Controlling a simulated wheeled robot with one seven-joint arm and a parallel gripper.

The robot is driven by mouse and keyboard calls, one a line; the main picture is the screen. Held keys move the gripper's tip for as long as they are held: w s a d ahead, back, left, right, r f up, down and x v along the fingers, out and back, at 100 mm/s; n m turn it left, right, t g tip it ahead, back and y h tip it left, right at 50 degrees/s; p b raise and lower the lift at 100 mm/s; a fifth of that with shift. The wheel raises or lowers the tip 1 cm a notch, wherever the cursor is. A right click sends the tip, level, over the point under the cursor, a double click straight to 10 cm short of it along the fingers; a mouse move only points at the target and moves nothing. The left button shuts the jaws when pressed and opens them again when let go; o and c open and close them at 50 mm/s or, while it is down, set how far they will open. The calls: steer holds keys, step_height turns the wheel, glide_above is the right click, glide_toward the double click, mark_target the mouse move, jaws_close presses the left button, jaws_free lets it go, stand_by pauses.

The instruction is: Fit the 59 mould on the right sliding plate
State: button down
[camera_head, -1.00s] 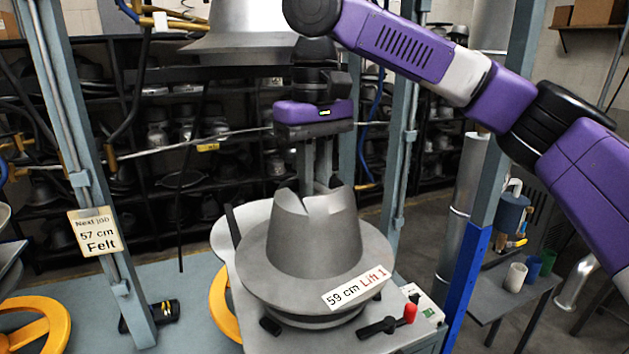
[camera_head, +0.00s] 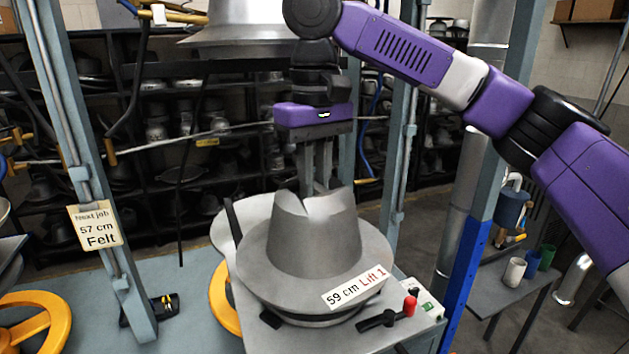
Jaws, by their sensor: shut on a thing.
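The 59 mould (camera_head: 318,240) is a grey metal hat form with a wide brim and a label reading "59 cm Lift 1". It sits over the right sliding plate (camera_head: 262,338), and appears to rest on a round base; the exact seating under the brim is hidden. My gripper (camera_head: 316,188) points straight down from above, shut on the top of the mould's crown at its notch. The fingertips are partly hidden by the crown.
An upper hat form (camera_head: 255,30) hangs above. Frame posts flank the press, with a blue-based post (camera_head: 465,270) at right. A "57 cm Felt" sign (camera_head: 95,226) hangs left.

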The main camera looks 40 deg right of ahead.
steer(key=c, duration=1.3)
jaws_free()
steer(key=shift+r, duration=0.1)
steer(key=shift+r, duration=3.85)
